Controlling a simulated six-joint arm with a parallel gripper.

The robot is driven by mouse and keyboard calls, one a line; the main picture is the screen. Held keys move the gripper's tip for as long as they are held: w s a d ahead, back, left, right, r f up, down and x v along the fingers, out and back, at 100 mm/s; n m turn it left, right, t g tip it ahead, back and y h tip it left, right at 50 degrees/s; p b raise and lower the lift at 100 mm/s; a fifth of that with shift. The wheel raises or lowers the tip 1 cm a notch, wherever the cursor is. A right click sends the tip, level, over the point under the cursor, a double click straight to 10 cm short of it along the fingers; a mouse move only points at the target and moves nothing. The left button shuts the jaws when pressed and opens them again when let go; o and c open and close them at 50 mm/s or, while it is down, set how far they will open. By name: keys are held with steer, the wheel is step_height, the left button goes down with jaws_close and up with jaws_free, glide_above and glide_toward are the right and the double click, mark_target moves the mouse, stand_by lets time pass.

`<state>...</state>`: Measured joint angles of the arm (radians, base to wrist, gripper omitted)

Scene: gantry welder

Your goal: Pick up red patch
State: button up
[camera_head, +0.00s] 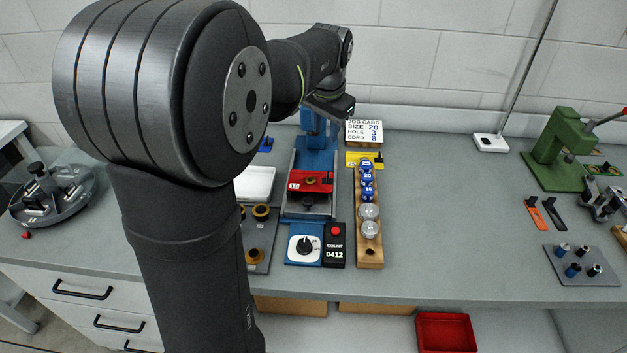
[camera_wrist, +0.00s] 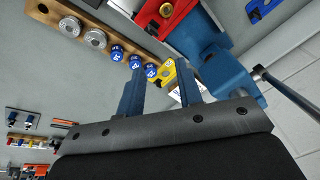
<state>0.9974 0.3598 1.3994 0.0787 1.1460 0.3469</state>
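The red patch is most likely the flat red plate (camera_head: 312,181) with a white number label, lying across the blue press-like fixture (camera_head: 292,212). The red plate also shows at the top of the wrist view (camera_wrist: 158,14), with a round ring in it. My gripper (camera_wrist: 161,66) has two blue fingers, apart, with nothing held between them. It is away from the red plate, which lies beyond the fingertips. A yellow plate (camera_wrist: 167,73) appears between the fingers in the wrist view, but below them. In the head view my gripper is partly hidden by my wrist.
A wooden rack (camera_head: 369,256) with blue and clear round pieces stands right of the fixture. The yellow plate (camera_head: 373,158) and job card (camera_head: 364,130) sit behind it. A green press (camera_head: 553,152) stands far right. The bench between is mostly clear.

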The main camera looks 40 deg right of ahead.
steer(key=s+n+h, duration=0.1)
steer(key=s+n, duration=0.2)
steer(key=n, duration=0.3)
steer(key=t, duration=0.1)
glide_above(328, 173)
steer(key=s+a, duration=0.1)
steer(key=s, duration=0.1)
steer(key=shift+n, duration=0.3)
step_height(328, 173, down, 11)
steer(key=shift+w+f, duration=0.1)
steer(key=shift+f, duration=0.05)
steer(key=shift+a+x, duration=0.15)
steer(key=shift+x, duration=1.1)
steer(key=shift+a+x, duration=0.15)
steer(key=shift+x, duration=1.15)
jaws_close()
